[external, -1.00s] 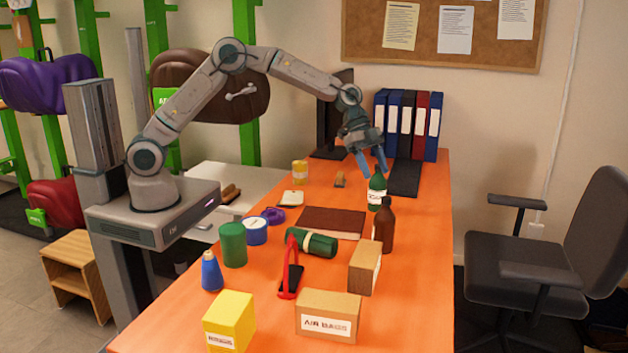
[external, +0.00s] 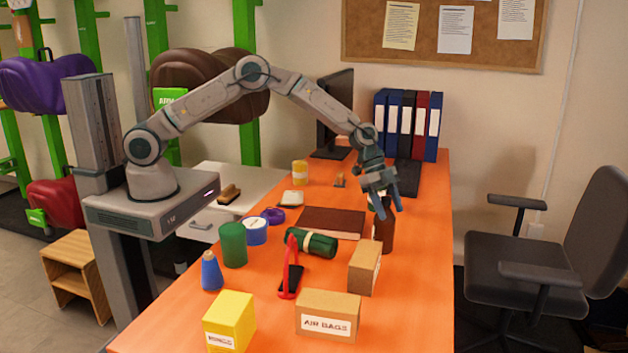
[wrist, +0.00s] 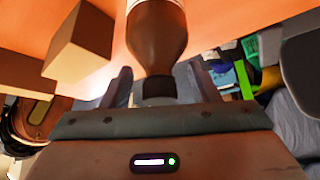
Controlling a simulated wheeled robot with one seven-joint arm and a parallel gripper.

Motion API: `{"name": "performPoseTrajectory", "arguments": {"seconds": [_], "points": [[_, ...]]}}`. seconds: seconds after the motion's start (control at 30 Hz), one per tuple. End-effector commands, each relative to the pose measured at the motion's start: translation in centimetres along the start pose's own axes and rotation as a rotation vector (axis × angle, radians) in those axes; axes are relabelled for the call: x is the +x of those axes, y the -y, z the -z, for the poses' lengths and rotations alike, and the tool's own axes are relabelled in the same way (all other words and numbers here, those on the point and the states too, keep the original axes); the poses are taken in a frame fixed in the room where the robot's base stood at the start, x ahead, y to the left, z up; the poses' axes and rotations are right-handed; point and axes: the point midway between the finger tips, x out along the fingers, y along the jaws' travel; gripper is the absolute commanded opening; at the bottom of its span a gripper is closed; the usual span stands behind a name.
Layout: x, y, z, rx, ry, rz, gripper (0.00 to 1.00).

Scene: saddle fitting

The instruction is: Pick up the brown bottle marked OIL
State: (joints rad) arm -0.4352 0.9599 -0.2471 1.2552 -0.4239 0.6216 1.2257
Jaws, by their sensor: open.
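The brown bottle (external: 384,234) stands upright near the right edge of the orange table in the external view. Its top is partly hidden behind my gripper (external: 390,212), and no OIL lettering is readable. In the wrist view the brown bottle (wrist: 156,38) runs down from the top edge, its dark cap nearest the camera and a strip of pale label at the top. My gripper (wrist: 158,70) is open there, one finger on each side of the bottle's neck area, with gaps showing. I cannot tell how deep the bottle sits between the fingers.
The green bottle behind is hidden by my gripper. An AIR BAGS box (external: 328,314) stands at the front.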

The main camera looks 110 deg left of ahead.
Motion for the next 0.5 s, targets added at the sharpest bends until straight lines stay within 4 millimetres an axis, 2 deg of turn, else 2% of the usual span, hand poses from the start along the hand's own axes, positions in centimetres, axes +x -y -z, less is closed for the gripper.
{"name": "performPoseTrajectory", "arguments": {"seconds": [0.2, 0.23, 0.4, 0.43, 0.5], "points": [[0.13, 0.01, -0.04, 0.0, 0.0, 0.0, 0.55], [0.12, 0.01, -0.04, -0.001, 0.0, 0.0, 0.52], [0.11, 0.01, -0.07, -0.001, 0.001, 0.0, 0.05], [0.12, 0.01, -0.08, -0.001, 0.001, 0.0, 0.0], [0.13, 0.0, -0.11, -0.001, 0.001, -0.001, 0.0]]}}
